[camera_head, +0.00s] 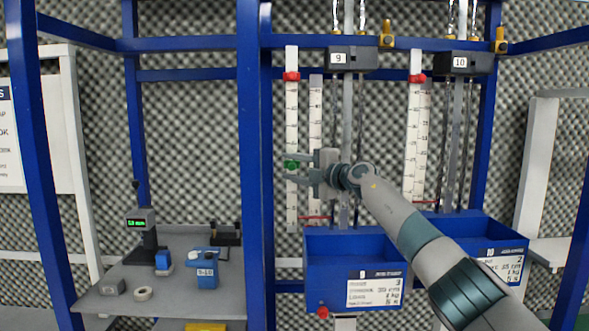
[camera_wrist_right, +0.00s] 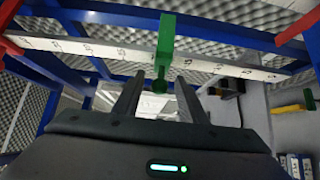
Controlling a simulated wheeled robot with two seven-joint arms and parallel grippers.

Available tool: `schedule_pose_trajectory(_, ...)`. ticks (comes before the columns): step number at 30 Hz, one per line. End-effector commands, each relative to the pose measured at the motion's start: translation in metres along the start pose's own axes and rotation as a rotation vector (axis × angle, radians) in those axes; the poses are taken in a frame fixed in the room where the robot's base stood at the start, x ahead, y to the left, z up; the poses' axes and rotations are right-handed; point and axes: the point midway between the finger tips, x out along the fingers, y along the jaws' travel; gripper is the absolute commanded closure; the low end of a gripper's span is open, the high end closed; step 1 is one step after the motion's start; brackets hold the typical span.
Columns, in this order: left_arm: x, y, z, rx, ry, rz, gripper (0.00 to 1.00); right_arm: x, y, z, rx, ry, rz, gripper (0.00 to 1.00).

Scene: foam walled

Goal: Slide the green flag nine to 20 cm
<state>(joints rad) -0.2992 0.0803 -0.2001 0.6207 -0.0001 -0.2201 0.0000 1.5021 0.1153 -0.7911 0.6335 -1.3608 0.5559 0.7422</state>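The green flag (camera_head: 291,164) sits on the white scale strip (camera_head: 292,110) of station nine, below the strip's middle. In the right wrist view the green flag (camera_wrist_right: 166,38) is a block across the strip, with a narrow stem and knob hanging toward me. My right gripper (camera_head: 290,167) reaches in from the right at flag height. In the wrist view my right gripper (camera_wrist_right: 158,88) is open, its two fingers either side of the knob with a gap on each side. The flag's scale reading is too small to read. My left gripper is not in view.
A red flag (camera_head: 291,76) is high on the same strip. The block labelled 9 (camera_head: 343,58) and a blue bin (camera_head: 318,262) are above and below. Station 10's strip (camera_head: 415,140) is to the right. A blue post (camera_head: 252,180) stands close left. A bench (camera_head: 180,302) is lower left.

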Motion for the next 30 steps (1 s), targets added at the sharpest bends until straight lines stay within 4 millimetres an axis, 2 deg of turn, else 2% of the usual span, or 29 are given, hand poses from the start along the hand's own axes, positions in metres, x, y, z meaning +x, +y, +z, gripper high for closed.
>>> schedule_pose_trajectory(8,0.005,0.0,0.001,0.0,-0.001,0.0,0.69,-0.006,-0.001,0.001,-0.003,-0.001,0.0,0.62)
schedule_pose_trajectory(17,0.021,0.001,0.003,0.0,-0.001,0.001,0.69,-0.028,-0.003,0.001,-0.005,-0.001,0.0,0.62)
schedule_pose_trajectory(30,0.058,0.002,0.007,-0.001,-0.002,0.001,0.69,-0.091,-0.005,0.001,-0.004,-0.001,0.0,0.62)
